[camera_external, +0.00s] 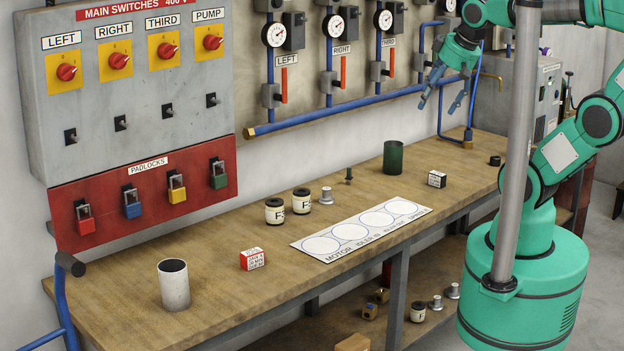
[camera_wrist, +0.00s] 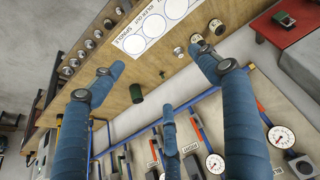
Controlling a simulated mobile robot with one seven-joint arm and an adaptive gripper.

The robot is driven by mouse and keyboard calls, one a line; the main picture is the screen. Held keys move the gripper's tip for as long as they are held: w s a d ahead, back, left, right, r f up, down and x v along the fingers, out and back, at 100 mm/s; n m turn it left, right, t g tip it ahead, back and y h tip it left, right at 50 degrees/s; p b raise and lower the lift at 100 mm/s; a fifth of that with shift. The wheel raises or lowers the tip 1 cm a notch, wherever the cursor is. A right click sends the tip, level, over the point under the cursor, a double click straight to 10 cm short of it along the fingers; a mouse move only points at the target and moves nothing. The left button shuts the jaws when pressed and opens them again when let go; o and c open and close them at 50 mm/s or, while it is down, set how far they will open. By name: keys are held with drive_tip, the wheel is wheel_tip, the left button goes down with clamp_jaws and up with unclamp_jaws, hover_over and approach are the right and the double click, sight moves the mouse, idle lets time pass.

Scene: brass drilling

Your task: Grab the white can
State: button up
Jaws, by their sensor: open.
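The white can (camera_external: 174,285) is a plain whitish cylinder with an open dark top, standing upright on the left front of the wooden bench (camera_external: 215,255) in the external view. I cannot make it out in the wrist view. My gripper (camera_external: 445,98) is raised high near the wall pipes, over the right back of the bench and far from the can. Its blue fingers are spread apart with nothing between them; they also show in the wrist view (camera_wrist: 163,75).
A blue pipe (camera_external: 350,105) runs along the wall. Bench around the white can is clear.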

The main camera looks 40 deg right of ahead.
drive_tip(key=w+a+r+n+g+y+p, duration=0.15)
drive_tip(key=w+a+r+n+p, duration=0.3)
drive_tip(key=w+a+n, duration=0.9)
drive_tip(key=w+a+f+n+g+p, duration=0.1)
drive_tip(key=w+a+n, duration=0.2)
drive_tip(key=w+a, duration=0.5)
drive_tip(key=w+a+f+n+g+p, duration=0.1)
drive_tip(key=w+a+f+n+p, duration=0.3)
drive_tip(key=a, duration=0.6)
drive_tip(key=w+a+f+n, duration=0.1)
drive_tip(key=a+f+n, duration=0.2)
drive_tip(key=a, duration=0.4)
drive_tip(key=w+a+f+n+g, duration=0.1)
drive_tip(key=a+f+n, duration=0.15)
drive_tip(key=a, duration=0.45)
drive_tip(key=w+a+f+n, duration=0.1)
drive_tip(key=a+f+n, duration=0.15)
drive_tip(key=a, duration=0.45)
drive_tip(key=n+g+h+p, duration=0.15)
drive_tip(key=n+p, duration=0.25)
drive_tip(key=n, duration=0.5)
hover_over(173, 274)
drive_tip(key=w+d, duration=0.2)
drive_tip(key=w, duration=0.1)
wheel_tip(173, 274, down, 17)
drive_tip(key=shift+a+r, duration=0.15)
drive_tip(key=shift+r, duration=0.05)
drive_tip(key=shift+f, duration=0.15)
drive_tip(key=shift+f, duration=4.15)
